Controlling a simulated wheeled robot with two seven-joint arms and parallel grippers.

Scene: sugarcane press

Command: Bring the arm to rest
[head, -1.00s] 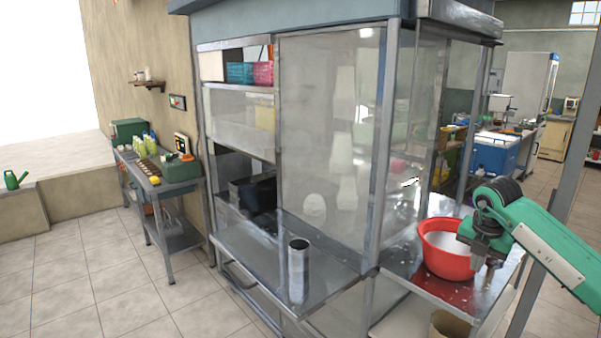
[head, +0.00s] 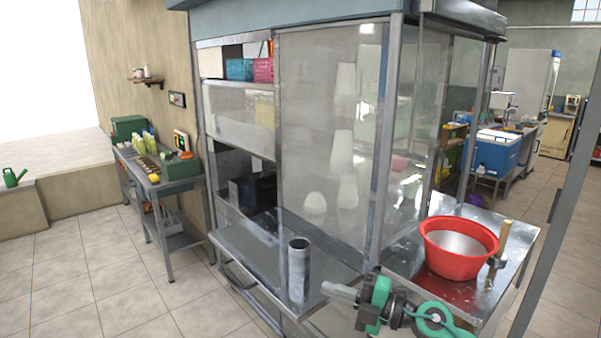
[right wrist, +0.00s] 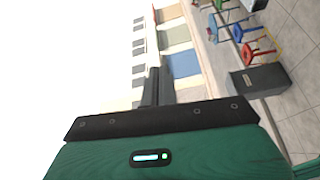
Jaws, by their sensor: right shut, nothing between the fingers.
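My right gripper (head: 328,288) is at the bottom of the head view, in front of the press cabinet's lower right part. It points left, with the green and black arm links behind it to the right. In the right wrist view its dark fingers (right wrist: 154,86) are together, with nothing between them. It is clear of the red bowl (head: 440,262), which stands on the metal side table. My left gripper is not in view.
A metal cup (head: 299,270) stands on the cabinet's front shelf (head: 250,252), left of my right gripper. A wooden-handled tool (head: 497,258) stands at the bowl's right side. In the right wrist view, coloured stools (right wrist: 260,52) and a dark box (right wrist: 258,80) show on tiled floor.

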